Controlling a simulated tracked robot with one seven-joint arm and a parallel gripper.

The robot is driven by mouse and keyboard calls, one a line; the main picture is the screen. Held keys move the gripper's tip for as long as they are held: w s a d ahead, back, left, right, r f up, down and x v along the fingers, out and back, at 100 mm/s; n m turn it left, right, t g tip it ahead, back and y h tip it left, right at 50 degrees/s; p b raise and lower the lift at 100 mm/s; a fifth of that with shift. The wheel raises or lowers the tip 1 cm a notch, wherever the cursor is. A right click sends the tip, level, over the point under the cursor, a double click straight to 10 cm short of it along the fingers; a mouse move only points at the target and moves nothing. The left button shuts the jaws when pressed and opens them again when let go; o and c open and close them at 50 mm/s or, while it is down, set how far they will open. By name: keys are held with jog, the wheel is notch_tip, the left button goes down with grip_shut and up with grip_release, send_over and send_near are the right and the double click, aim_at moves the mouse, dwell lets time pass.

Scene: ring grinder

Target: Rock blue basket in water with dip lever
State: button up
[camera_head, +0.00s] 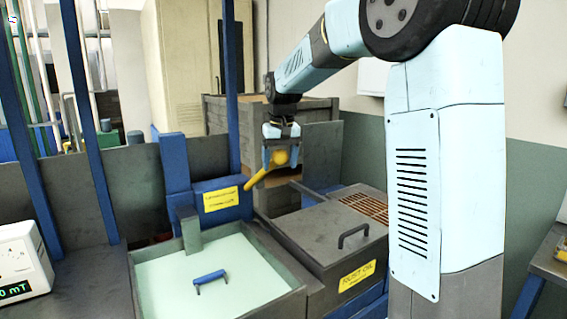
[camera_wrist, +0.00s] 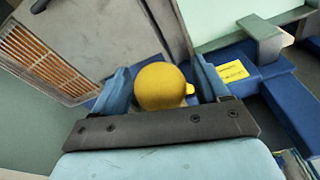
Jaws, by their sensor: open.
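The dip lever is a yellow rod with a round yellow knob (camera_head: 281,157), tilted with the knob at its upper right end. My gripper (camera_head: 280,160) points down at the knob, with its fingers on either side. In the wrist view the knob (camera_wrist: 161,87) lies between the two blue fingers (camera_wrist: 160,88), which are apart. I cannot tell whether either finger touches it. The tank (camera_head: 150,258) holds pale green water, and a blue handle (camera_head: 210,278) shows at its surface. The rest of the basket is hidden under the water.
A dark lidded tank (camera_head: 325,232) with a black handle and a yellow label stands right of the water tank. An orange-brown grate (camera_head: 365,207) lies behind it. Blue posts (camera_head: 90,120) rise at the left. A white meter box (camera_head: 22,262) stands at lower left.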

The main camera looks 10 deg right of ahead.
jog(key=r, duration=0.4)
jog(key=s+r, duration=0.1)
jog(key=r, duration=0.3)
jog(key=s+r, duration=0.1)
jog(key=r, duration=0.4)
jog(key=shift+d, duration=0.2)
jog(key=s+d+f+t, duration=0.1)
jog(key=s+f, duration=0.3)
jog(key=s, duration=0.6)
jog(key=s+d+f+t, duration=0.1)
jog(key=s+d+f, duration=0.2)
jog(key=s, duration=0.8)
jog(key=s+d+f+t, duration=0.1)
jog(key=s+d+f, duration=0.1)
jog(key=s+f, duration=0.5)
jog(key=s, duration=0.4)
jog(key=shift+m+t, duration=0.4)
